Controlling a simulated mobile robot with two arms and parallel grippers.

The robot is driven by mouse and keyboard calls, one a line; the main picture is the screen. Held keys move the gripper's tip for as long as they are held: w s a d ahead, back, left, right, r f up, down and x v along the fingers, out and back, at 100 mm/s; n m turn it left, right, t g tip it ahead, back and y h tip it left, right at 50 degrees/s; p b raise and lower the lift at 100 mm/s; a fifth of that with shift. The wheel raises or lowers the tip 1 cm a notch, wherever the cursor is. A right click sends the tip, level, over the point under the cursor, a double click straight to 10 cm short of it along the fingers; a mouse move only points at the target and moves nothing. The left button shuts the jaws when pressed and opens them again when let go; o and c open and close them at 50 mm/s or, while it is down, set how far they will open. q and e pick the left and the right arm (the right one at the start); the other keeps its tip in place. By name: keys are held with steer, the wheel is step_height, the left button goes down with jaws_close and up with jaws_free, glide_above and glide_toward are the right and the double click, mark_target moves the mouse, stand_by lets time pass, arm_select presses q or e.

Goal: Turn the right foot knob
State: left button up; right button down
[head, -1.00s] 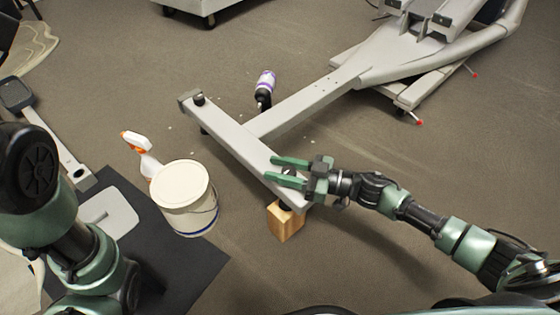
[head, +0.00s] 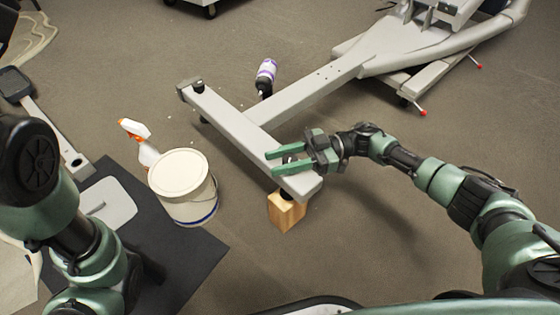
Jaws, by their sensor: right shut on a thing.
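The grey T-shaped frame of the elliptical (head: 305,95) lies on the floor, its crossbar running from upper left to lower right. A matching dark knob (head: 198,85) sits at the crossbar's far left end. My left arm shows at the left edge; its gripper is not visible.
A wooden block (head: 285,211) stands beneath the crossbar's near end. A white lidded bucket (head: 184,187) and a spray bottle (head: 138,141) stand left of it by a dark mat (head: 200,262). A purple-labelled bottle (head: 266,77) stands behind the crossbar.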

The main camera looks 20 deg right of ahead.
steer(key=shift+a, duration=0.1)
stand_by(0.3)
steer(key=c, duration=1)
jaws_free()
steer(key=shift+a, duration=0.1)
steer(key=shift+o, duration=0.2)
steer(key=shift+w+d, duration=0.1)
steer(key=shift+d, duration=0.35)
steer(key=d+p, duration=0.2)
steer(key=d, duration=0.5)
steer(key=shift+w, duration=0.2)
